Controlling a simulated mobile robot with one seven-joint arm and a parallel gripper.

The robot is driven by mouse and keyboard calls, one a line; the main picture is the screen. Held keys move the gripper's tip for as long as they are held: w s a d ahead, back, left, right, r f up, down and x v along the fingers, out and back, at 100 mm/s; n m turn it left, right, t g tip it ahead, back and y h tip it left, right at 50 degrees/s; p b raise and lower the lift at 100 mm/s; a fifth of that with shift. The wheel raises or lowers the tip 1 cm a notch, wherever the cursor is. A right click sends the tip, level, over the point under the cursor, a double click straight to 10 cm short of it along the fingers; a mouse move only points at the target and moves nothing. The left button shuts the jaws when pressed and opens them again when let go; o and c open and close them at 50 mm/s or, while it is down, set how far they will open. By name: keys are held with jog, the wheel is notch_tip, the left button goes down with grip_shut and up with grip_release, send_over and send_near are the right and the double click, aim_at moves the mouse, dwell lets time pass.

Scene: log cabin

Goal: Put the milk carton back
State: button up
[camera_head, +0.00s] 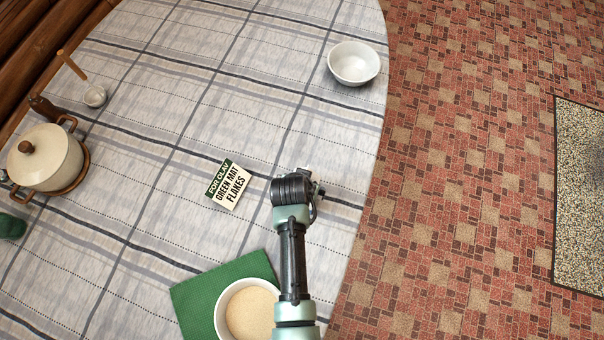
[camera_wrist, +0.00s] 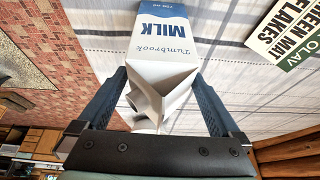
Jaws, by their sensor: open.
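The milk carton (camera_wrist: 165,45), white with a blue band and the word MILK, is in the wrist view. Its folded top (camera_wrist: 160,90) is between the two dark fingers of my gripper (camera_wrist: 162,80). The fingers are spread, one on each side; I cannot tell whether either touches it. In the head view, my gripper (camera_head: 298,188) is over the right part of the table, and I cannot make out the carton there.
A card reading GREEN MAT FLAKES (camera_head: 229,186) lies just left of my gripper. A filled bowl (camera_head: 250,312) stands on a green mat (camera_head: 195,295) at the front. An empty white bowl (camera_head: 354,63) is near the table's right edge; a lidded pot (camera_head: 45,158) is at left.

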jog(key=v, duration=1.2)
jog(key=w+r+n+t, duration=0.1)
jog(key=w+r+t, duration=0.3)
jog(key=w+r, duration=0.45)
jog(key=w+r+t, duration=0.3)
jog(key=w+r, duration=0.2)
jog(key=r, duration=0.7)
notch_tip(320, 180, up, 18)
jog(key=w+t+y, duration=0.1)
jog(key=w+t, duration=0.2)
jog(key=t, duration=0.3)
jog(key=s+r+n+t, duration=0.1)
jog(key=s+r+t, duration=0.2)
jog(key=r, duration=0.6)
jog(key=s+d+r+t, duration=0.1)
jog(key=s+r+t, duration=0.2)
jog(key=s+r, duration=0.3)
jog(key=s+r+n+t, duration=0.1)
jog(key=s+r+t, duration=0.3)
jog(key=r, duration=1)
jog(key=shift+s+d+r+n, duration=0.15)
jog(key=shift+s+r+n, duration=0.1)
jog(key=shift+s+n, duration=0.1)
notch_tip(320, 180, down, 3)
jog(key=b, duration=0.3)
jog(key=shift+f, duration=0.25)
